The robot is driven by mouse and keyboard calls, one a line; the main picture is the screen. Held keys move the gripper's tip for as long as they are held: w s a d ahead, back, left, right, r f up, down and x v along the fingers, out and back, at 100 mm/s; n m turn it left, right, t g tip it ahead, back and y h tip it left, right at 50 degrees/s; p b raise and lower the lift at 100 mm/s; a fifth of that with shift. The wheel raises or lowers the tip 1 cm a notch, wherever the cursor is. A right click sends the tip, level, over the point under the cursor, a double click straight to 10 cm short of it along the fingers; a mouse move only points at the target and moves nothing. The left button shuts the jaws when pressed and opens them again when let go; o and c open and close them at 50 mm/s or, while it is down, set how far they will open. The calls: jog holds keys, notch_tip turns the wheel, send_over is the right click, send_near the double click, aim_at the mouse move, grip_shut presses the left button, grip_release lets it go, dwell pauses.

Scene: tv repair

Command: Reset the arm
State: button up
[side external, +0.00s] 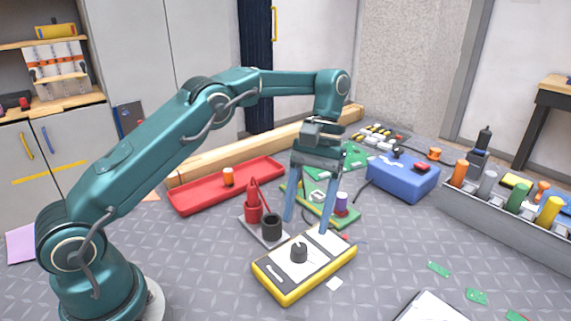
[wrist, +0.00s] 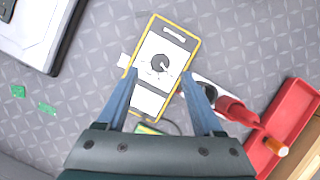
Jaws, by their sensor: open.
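My gripper (side external: 306,226) hangs from the teal arm, pointing down with its two blue fingers apart. It is open and nothing shows between the fingers. In the side view it is above the area behind a yellow-edged meter (side external: 292,277) with a dark round knob (side external: 299,252). In the wrist view the gripper (wrist: 160,78) has its fingertips on either side of the meter (wrist: 150,100), near its knob (wrist: 160,63). Whether the fingers touch the meter cannot be told.
A red tray (side external: 195,197) holds an orange cylinder (side external: 228,177). Red and black holders (side external: 271,228), a green circuit board (side external: 345,217) and a blue box (side external: 402,178) stand near the gripper. A grey bin (side external: 490,222) with coloured cylinders is at right. Small green chips (side external: 438,269) lie on the mat.

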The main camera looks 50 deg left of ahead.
jog(key=s+r+m+t, duration=0.1)
jog(key=s+r+t, duration=0.5)
jog(key=r, duration=0.7)
jog(key=s+a+f+m+t+y, duration=0.1)
jog(key=s+a+f+m+t, duration=0.1)
jog(key=s+f, duration=0.4)
jog(key=s+m+t, duration=0.1)
jog(key=s, duration=0.3)
jog(key=shift+a+f+m+t+y, duration=0.2)
jog(key=shift+f+m+t+y, duration=0.1)
jog(key=shift+y, duration=0.1)
jog(key=shift+s, duration=0.1)
